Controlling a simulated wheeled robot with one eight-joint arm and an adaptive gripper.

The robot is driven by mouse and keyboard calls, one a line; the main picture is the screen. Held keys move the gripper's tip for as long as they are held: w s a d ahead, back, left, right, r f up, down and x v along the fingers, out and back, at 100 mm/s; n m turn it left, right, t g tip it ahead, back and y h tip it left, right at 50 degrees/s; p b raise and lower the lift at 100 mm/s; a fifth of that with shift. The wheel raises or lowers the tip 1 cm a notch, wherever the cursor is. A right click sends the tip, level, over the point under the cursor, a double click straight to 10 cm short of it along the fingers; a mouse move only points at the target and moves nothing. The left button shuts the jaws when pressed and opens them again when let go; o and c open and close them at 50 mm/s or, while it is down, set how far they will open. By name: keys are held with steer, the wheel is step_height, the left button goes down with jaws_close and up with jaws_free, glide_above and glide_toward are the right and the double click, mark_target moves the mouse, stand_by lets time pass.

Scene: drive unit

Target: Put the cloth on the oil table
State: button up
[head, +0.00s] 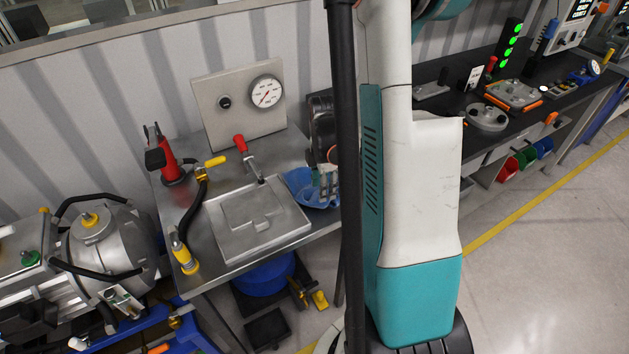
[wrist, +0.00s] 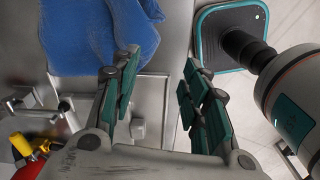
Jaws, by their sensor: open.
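The blue cloth (head: 300,181) lies crumpled on the right end of the metal table (head: 215,255), beside the square metal tray. It also shows at the upper left of the wrist view (wrist: 95,35). My gripper (wrist: 160,65) is open, with nothing between its fingers. In the wrist view the cloth is to the left of the fingers, close to the left fingertip. In the head view my gripper (head: 328,186) is low at the cloth's right side. My own column partly hides this area, and I cannot tell whether the fingers touch the cloth.
The table also holds a square metal tray (head: 262,228), a red-handled valve (head: 240,146), a gauge panel (head: 245,105), a red tool (head: 168,160) and a yellow nozzle (head: 184,255). A round metal drive unit (head: 110,240) stands left. A black workbench (head: 450,108) stands right.

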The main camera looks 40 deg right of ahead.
steer(key=shift+s+a+r, duration=0.15)
steer(key=shift+s+r, duration=0.1)
steer(key=shift+r, duration=0.45)
steer(key=shift+w+f, duration=0.15)
steer(key=c, duration=0.7)
steer(key=shift+w+d+f, duration=0.15)
steer(key=shift+w+d, duration=0.15)
steer(key=shift+d, duration=0.05)
jaws_close()
steer(key=shift+w+d+f, duration=0.4)
steer(key=shift+w+f, duration=0.1)
steer(key=shift+f, duration=0.25)
steer(key=shift+w+d+f, duration=0.4)
steer(key=shift+w+f, duration=0.1)
steer(key=shift+f, duration=0.2)
steer(key=shift+w+d+f, duration=0.4)
steer(key=shift+w+f, duration=0.1)
steer(key=shift+f, duration=0.25)
